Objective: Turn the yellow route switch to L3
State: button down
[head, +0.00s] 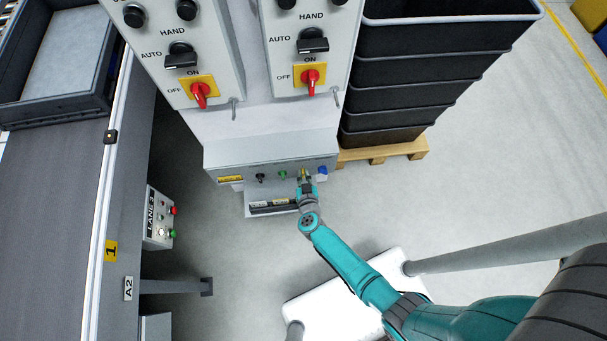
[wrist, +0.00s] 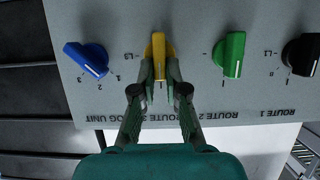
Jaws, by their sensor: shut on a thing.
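The yellow route switch (wrist: 158,50) is a lever knob on a grey panel (wrist: 205,85). In the wrist view its long side runs about straight up and down. A mark that reads like L3 (wrist: 129,57) stands to its left, and a short line mark is below it. My gripper (wrist: 160,70) has a finger on each side of the knob's lower part and is shut on it. In the head view my gripper (head: 305,181) is at the front of the low panel box (head: 225,163), with the yellow switch (head: 303,172) just past its tips, partly hidden.
A blue knob (wrist: 86,59) is left of the yellow switch; green (wrist: 233,54) and black (wrist: 301,54) knobs are right. Control boxes with red switches (head: 310,78) rise behind. Black crates (head: 430,60) are stacked at right, a conveyor (head: 50,210) at left. Floor (head: 480,160) is clear at right.

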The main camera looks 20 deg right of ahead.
jog(key=shift+w+d+r+m, duration=0.15)
jog(key=shift+w+m, duration=0.05)
jog(key=shift+m, duration=0.1)
jog(key=shift+s+d+f+m+t+y, duration=0.1)
jog(key=shift+d+f+m+t+y, duration=0.55)
jog(key=shift+m, duration=1.5)
jog(key=shift+d+f+m+t+y, duration=0.1)
jog(key=shift+m+t+y, duration=1.05)
jog(key=shift+m, duration=1.05)
jog(key=shift+s+d+f+m+t+y, duration=0.1)
jog(key=shift+d+f+m+t+y, duration=0.55)
jog(key=shift+m, duration=1.5)
jog(key=shift+a+r+t+y, duration=0.25)
jog(key=shift+r, duration=0.05)
jog(key=c, duration=1.2)
grip_release()
jog(key=shift+w, duration=0.1)
